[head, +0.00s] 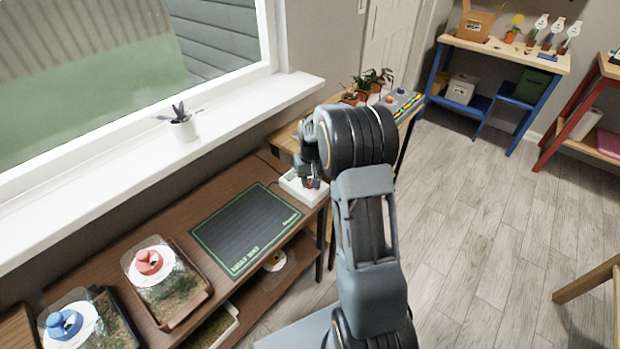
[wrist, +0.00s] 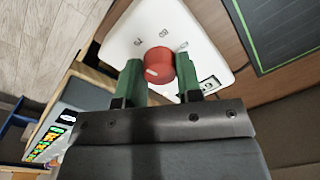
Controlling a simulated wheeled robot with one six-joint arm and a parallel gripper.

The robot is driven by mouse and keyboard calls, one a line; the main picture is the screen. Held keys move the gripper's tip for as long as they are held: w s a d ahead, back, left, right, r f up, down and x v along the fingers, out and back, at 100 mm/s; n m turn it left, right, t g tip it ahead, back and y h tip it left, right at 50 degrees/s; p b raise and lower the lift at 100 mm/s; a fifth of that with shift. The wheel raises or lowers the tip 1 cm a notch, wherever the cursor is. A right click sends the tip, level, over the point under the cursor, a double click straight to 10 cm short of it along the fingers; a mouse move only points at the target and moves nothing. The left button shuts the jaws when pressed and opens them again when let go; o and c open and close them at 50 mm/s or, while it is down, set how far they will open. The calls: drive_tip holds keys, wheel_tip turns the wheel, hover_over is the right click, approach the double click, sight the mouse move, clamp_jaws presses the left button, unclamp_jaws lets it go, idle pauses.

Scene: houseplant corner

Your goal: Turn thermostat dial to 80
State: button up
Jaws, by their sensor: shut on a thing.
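The white thermostat (wrist: 119,28) sits at the right end of the brown bench; it also shows in the head view (head: 291,187). Its round red dial (wrist: 160,62) has a pale pointer mark toward its lower left edge in the wrist view. In the head view my gripper (head: 311,182) is over the thermostat and hides most of the dial.
A dark green-edged mat (head: 245,226) lies left of the thermostat. Terrariums with a red knob (head: 148,262) and a blue knob (head: 64,323) stand at the bench's left. Potted plants (head: 368,88) and a panel with coloured lights (head: 400,103) are behind my arm.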

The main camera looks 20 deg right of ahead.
drive_tip(key=m+p, duration=0.1)
drive_tip(key=m, duration=0.5)
drive_tip(key=shift+r+m, duration=0.1)
drive_tip(key=shift+m, duration=0.2)
drive_tip(key=m, duration=0.5)
drive_tip(key=shift+m, duration=0.3)
drive_tip(key=o, duration=0.9)
drive_tip(key=shift+s, duration=0.1)
drive_tip(key=shift+o, duration=0.2)
wheel_tip(320, 180, up, 14)
drive_tip(key=p, duration=0.1)
drive_tip(key=shift+s, duration=0.25)
drive_tip(key=shift+d+f, duration=0.1)
drive_tip(key=shift+f, duration=0.1)
